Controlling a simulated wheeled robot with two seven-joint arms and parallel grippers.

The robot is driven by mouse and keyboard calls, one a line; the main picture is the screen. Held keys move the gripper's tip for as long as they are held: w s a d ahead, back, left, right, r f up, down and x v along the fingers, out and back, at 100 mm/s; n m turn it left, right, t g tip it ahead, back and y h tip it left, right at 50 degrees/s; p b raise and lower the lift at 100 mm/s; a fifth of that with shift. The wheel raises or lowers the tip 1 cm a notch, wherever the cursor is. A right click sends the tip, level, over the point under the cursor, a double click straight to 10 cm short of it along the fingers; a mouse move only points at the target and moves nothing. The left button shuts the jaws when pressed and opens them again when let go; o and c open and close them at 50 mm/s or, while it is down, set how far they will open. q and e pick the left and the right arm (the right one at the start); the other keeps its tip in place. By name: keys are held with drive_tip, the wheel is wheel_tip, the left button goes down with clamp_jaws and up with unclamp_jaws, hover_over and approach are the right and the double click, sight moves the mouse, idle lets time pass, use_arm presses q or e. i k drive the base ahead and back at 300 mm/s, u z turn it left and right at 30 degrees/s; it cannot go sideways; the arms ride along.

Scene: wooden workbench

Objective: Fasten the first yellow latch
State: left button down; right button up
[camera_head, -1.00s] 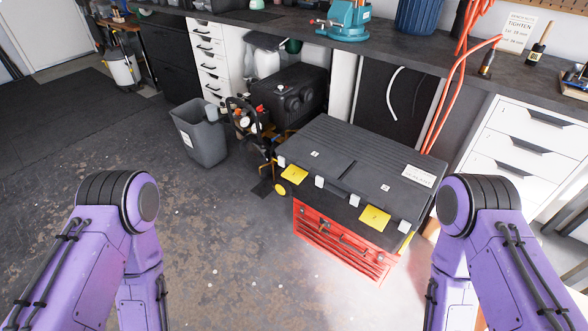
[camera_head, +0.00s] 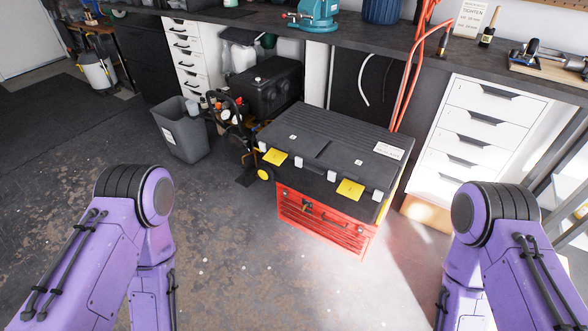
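A black toolbox (camera_head: 345,133) with a closed lid sits on top of a red drawer chest (camera_head: 325,222), in the middle right of the head view. Two yellow latches show on its front edge, a left one (camera_head: 275,156) and a right one (camera_head: 350,189). Both look like flat yellow flaps; I cannot tell from here whether they are fastened. My purple arms stand at the lower left and lower right, apart from the toolbox. Neither gripper is in the picture.
A grey bin (camera_head: 183,130) and a dark wheeled machine (camera_head: 268,88) stand left of the toolbox. A workbench (camera_head: 400,38) runs behind, with white drawers (camera_head: 470,135) at right. The concrete floor (camera_head: 235,240) in front is clear.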

sight(277, 157)
drive_tip(key=z, duration=0.45)
drive_tip(key=k, duration=1)
drive_tip(key=u, duration=0.05)
drive_tip(key=i, duration=0.5)
drive_tip(key=u, duration=0.85)
drive_tip(key=i, duration=0.9)
drive_tip(key=z, duration=0.7)
drive_tip(key=i, duration=0.65)
drive_tip(key=z, duration=0.55)
